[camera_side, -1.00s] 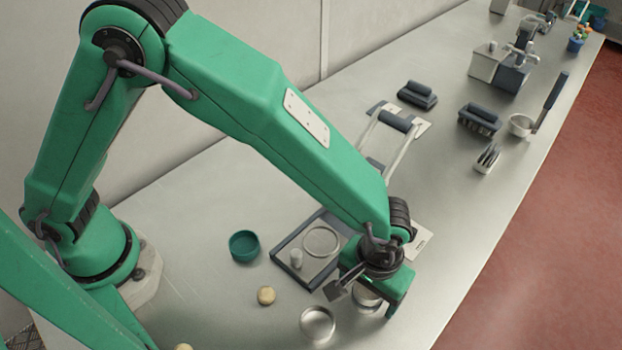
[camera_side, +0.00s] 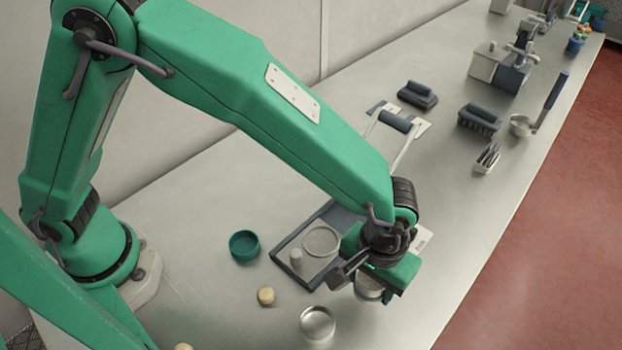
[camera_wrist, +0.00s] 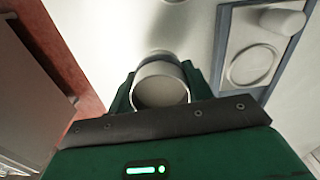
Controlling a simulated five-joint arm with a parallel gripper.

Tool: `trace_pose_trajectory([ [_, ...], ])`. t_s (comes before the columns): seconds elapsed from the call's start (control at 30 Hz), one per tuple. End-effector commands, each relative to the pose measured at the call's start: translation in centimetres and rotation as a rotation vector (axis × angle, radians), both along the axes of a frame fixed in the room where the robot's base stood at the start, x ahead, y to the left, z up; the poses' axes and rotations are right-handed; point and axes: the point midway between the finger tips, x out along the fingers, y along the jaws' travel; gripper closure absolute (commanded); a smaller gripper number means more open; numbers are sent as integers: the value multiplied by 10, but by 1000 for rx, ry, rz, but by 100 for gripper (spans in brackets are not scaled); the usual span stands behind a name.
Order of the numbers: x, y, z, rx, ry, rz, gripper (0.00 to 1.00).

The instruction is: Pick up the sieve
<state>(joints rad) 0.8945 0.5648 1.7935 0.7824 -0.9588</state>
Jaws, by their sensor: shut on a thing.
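The sieve, a round metal cup shape (camera_side: 369,286), is held between the fingers of my gripper (camera_side: 375,288). In the wrist view, the sieve (camera_wrist: 160,82) shows its round rim and greyish inside, with a green finger of my gripper (camera_wrist: 159,92) on each side. My gripper is shut on it. In the side view, my wrist and fingers hide much of the sieve. It appears to be a little above the table, just right of the dark-framed tray (camera_side: 287,262).
The tray bears a round ring-like disc (camera_side: 321,241) and a white cylinder (camera_side: 296,258). A shallow metal dish (camera_side: 317,322), a teal bowl (camera_side: 244,246) and a yellowish round piece (camera_side: 266,295) stand nearby. Brushes (camera_side: 479,119) lie farther back. The table's right edge is close.

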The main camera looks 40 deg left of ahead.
Motion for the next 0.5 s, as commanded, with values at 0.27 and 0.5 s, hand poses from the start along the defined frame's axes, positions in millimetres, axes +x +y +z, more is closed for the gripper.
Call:
trace_pose_trajectory([
  [0.27,0,0,44,-3,-2,0,75],
  [0.5,0,0,63,-1,-1,0,75],
])
